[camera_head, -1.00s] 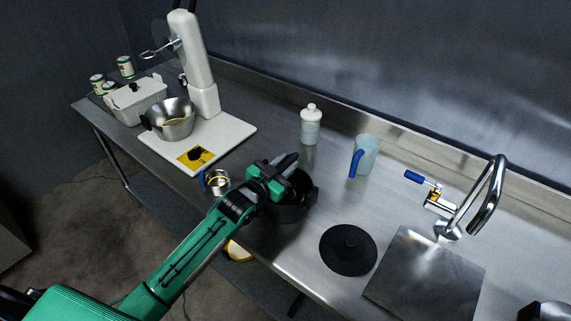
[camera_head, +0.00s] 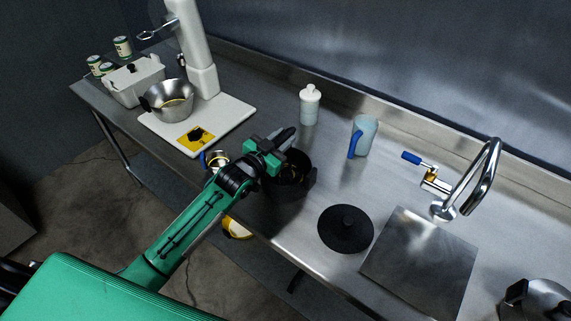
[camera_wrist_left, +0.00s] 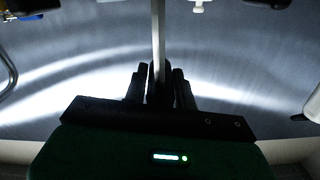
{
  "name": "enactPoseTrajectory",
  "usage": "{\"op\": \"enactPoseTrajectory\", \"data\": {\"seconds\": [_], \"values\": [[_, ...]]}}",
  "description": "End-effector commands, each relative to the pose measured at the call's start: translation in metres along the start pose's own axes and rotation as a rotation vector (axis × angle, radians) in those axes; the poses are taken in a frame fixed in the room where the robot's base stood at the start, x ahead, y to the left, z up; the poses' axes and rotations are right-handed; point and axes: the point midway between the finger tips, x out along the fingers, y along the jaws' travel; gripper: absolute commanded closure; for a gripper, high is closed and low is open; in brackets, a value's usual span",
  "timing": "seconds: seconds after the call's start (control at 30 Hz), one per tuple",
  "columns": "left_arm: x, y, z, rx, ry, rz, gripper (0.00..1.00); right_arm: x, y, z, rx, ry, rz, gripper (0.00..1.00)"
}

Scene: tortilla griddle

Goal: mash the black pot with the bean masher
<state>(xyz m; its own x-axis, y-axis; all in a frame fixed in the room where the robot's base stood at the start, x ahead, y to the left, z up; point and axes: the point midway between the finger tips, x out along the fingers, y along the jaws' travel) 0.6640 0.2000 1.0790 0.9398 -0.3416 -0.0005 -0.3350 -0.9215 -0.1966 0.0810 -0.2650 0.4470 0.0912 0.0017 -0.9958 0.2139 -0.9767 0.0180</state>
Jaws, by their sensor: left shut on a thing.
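The black pot (camera_head: 300,187) stands on the steel counter near its front edge, in the middle of the head view. My left gripper (camera_head: 283,140) is over the pot's back left side and hides part of its rim. In the left wrist view, the fingers (camera_wrist_left: 160,85) are shut on a thin, pale grey upright bar (camera_wrist_left: 158,30), which looks like the bean masher's handle. The masher's lower end is hidden, so I cannot tell how deep it sits in the pot. My right gripper is in neither view.
A black lid (camera_head: 330,232) lies right of the pot. A small metal cup (camera_head: 216,160) is at its left. A white bottle (camera_head: 309,106) and a blue-handled pitcher (camera_head: 366,136) stand behind. A mixer with a steel bowl (camera_head: 172,103) is further left. A faucet (camera_head: 488,180) is at the right.

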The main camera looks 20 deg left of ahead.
Motion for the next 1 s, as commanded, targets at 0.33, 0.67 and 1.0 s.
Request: {"op": "enactPoseTrajectory", "data": {"seconds": [0.33, 0.67, 1.0], "values": [[0.0, -0.009, 0.001, 0.001, 0.002, 0.0, 1.0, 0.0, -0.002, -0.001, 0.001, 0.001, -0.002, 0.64], [0.0, -0.007, 0.007, 0.0, 0.002, 0.0, 1.0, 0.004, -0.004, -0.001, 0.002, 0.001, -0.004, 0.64], [0.0, -0.005, 0.021, 0.0, 0.001, 0.0, 1.0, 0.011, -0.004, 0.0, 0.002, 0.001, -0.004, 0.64]]}}
